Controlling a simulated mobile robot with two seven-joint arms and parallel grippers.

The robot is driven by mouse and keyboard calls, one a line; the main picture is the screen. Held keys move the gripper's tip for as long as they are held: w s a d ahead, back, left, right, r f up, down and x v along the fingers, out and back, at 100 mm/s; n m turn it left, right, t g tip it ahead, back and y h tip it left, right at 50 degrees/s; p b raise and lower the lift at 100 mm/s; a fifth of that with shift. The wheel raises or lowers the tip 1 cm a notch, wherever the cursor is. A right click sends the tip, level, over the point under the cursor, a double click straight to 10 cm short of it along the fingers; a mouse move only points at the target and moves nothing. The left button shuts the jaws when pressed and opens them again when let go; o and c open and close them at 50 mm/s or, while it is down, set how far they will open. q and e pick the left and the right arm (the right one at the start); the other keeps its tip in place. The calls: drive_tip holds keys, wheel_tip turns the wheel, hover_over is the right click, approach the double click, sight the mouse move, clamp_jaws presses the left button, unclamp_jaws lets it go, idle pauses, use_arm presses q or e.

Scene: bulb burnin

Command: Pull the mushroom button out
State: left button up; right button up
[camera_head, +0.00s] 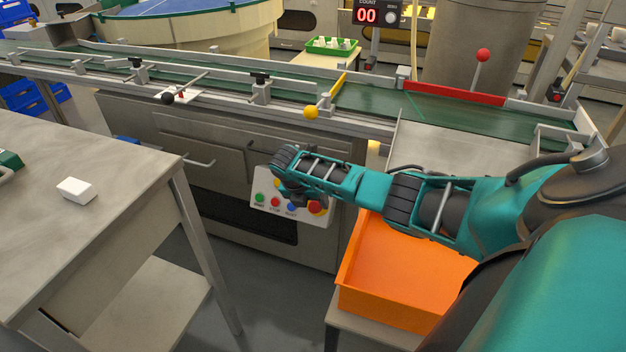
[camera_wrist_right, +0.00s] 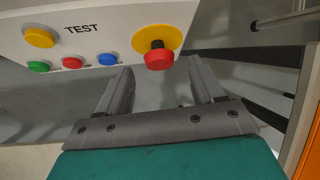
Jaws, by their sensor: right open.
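The mushroom button (camera_wrist_right: 158,57) has a red head on a dark stem in front of a round yellow plate (camera_wrist_right: 157,37). It sits at the right end of the pale control panel (camera_wrist_right: 100,18). In the head view the red button (camera_head: 315,207) shows at the panel's lower right, partly covered by my right gripper. My right gripper (camera_wrist_right: 160,75) is open, its two fingers pointing toward the panel, one on each side below the red head in the wrist view. Nothing is between the fingers, and I cannot tell whether they touch the button. My left gripper is not in view.
The panel also bears a large yellow button (camera_wrist_right: 39,37) and smaller green, red and blue ones. An orange bin (camera_head: 405,270) stands below my right arm. A grey table (camera_head: 110,170) with a white box (camera_head: 76,189) is at left. A conveyor (camera_head: 230,75) runs behind.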

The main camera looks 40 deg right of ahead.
sight(316, 205)
drive_tip(key=shift+b+x, duration=0.55)
drive_tip(key=shift+x, duration=0.85)
drive_tip(key=shift+c, duration=0.2)
clamp_jaws()
